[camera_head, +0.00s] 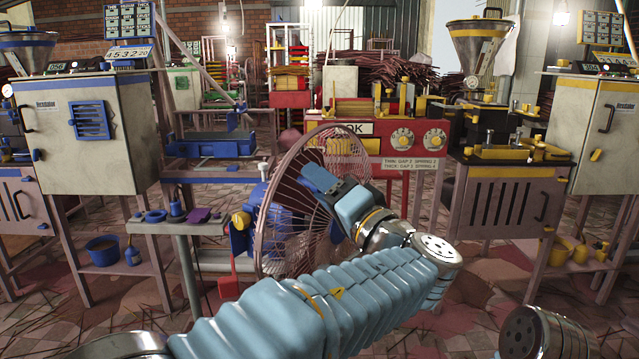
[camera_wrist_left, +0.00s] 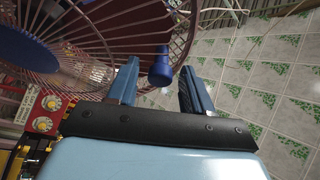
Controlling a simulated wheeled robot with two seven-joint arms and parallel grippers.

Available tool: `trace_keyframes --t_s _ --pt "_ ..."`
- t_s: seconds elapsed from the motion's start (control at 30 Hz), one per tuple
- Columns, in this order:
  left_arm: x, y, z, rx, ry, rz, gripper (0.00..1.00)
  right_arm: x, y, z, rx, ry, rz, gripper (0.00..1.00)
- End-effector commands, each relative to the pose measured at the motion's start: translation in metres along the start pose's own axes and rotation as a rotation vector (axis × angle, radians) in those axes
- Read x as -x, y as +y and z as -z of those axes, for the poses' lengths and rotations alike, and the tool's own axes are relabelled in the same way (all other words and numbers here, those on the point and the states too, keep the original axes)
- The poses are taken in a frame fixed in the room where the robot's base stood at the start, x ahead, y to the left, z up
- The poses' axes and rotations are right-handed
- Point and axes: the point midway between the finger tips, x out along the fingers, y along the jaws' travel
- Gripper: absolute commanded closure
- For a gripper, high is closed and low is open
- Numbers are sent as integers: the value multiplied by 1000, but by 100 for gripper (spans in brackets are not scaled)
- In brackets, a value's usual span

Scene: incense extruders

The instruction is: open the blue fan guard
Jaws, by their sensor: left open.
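In the left wrist view the guard (camera_wrist_left: 95,45) fills the upper left, with a dark blue hub (camera_wrist_left: 25,10). A blue knob (camera_wrist_left: 160,75) shows by the guard's rim. My left gripper (camera_wrist_left: 160,66) is open, its two fingers spread either side of the knob; contact cannot be told. In the head view my left gripper (camera_head: 318,178) reaches across the guard and hides part of it. My right gripper is out of view.
A small table (camera_head: 180,227) with blue and purple parts stands left of the fan. A red panel with yellow knobs (camera_head: 403,138) stands behind it. Machine cabinets (camera_head: 95,150) flank both sides. The tiled floor (camera_wrist_left: 255,75) is open right of the guard in the wrist view.

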Motion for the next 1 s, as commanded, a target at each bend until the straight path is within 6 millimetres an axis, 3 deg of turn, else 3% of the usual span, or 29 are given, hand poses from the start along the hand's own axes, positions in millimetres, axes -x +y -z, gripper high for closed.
trace_keyframes --t_s 0.37,0.7,1.0 --pt "-9 0 0 -1 -1 0 49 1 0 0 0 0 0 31" --pt "-9 0 0 -1 -1 0 98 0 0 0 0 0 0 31" --pt "-8 0 0 -1 0 -1 100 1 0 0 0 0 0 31"
